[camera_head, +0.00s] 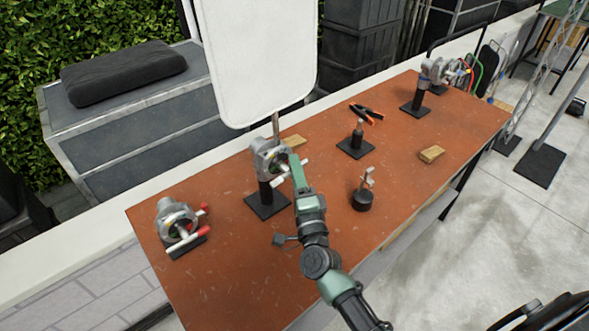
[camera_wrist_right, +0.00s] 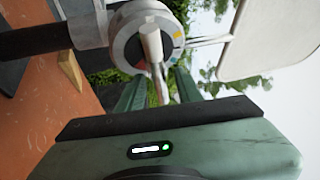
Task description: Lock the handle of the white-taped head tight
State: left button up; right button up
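The white-taped grip head (camera_head: 268,158) stands on a black post with a square base near the table's middle left. A rod from it carries a large white panel (camera_head: 255,60). Its white handle (camera_head: 281,168) shows beside my right gripper (camera_head: 296,170). In the right wrist view the head's round face and white handle (camera_wrist_right: 152,45) lie straight ahead of my right gripper (camera_wrist_right: 158,82). The green fingers are apart, with the handle's shaft reaching between them; I cannot tell whether they touch it. My left gripper is not in view.
The red-brown table (camera_head: 235,280) also bears a head with red-taped handle ends (camera_head: 176,222) at left. Another head (camera_head: 434,75) stands at the far right. A small black-based stand (camera_head: 362,194), an orange-tipped clamp (camera_head: 366,112) and wooden blocks (camera_head: 432,154) lie right of my arm.

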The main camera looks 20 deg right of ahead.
jog(key=b+v, duration=0.2)
jog(key=v, duration=0.5)
jog(key=shift+s+f, duration=0.15)
jog(key=shift+f, duration=0.05)
jog(key=shift+a, duration=0.15)
